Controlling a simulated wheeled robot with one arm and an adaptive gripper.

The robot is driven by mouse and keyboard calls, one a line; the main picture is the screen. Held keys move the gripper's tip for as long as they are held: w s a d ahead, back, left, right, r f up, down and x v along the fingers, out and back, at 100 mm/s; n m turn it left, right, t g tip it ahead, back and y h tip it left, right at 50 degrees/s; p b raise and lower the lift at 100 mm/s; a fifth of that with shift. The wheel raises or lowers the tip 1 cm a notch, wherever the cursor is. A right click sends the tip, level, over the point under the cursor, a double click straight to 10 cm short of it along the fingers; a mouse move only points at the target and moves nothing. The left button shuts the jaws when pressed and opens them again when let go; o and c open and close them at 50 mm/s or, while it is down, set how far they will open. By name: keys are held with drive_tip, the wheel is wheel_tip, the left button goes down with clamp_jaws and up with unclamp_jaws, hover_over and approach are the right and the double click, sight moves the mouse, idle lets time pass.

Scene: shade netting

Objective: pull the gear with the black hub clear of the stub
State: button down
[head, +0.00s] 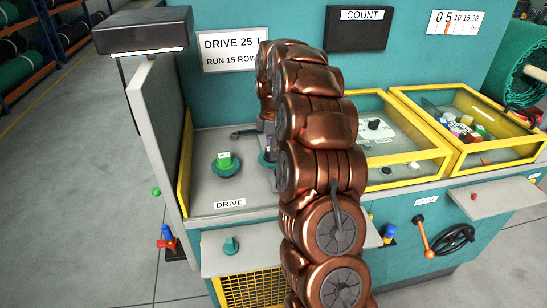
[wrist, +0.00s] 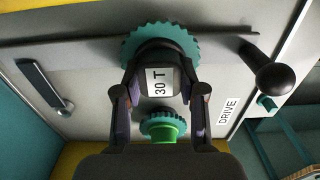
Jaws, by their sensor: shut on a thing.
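The gear with the black hub (wrist: 160,57) has teal teeth, and its hub carries a "30 T" label. My gripper (wrist: 160,82) has one finger on each side of this hub and is shut on it. In the head view the teal gear (head: 265,159) shows only in part, low over the grey panel, with my arm hiding the rest. The stub is hidden behind the gear, so I cannot tell whether the gear is still on it. A smaller teal gear with a green hub (wrist: 162,128) sits beside it; it also shows in the head view (head: 225,163).
A lever with a black ball knob (wrist: 275,80) lies close to the right of the gear. A dark handle (wrist: 46,88) is on the panel at left. A yellow-edged side wall (head: 185,165) bounds the bay. Yellow-framed trays (head: 425,174) stand right of my arm.

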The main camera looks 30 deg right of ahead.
drive_tip(key=shift+r, duration=0.8)
drive_tip(key=shift+r+p, duration=0.65)
drive_tip(key=shift+r, duration=1.4)
drive_tip(key=shift+r, duration=0.15)
drive_tip(key=shift+r+p, duration=0.65)
drive_tip(key=shift+r, duration=1.2)
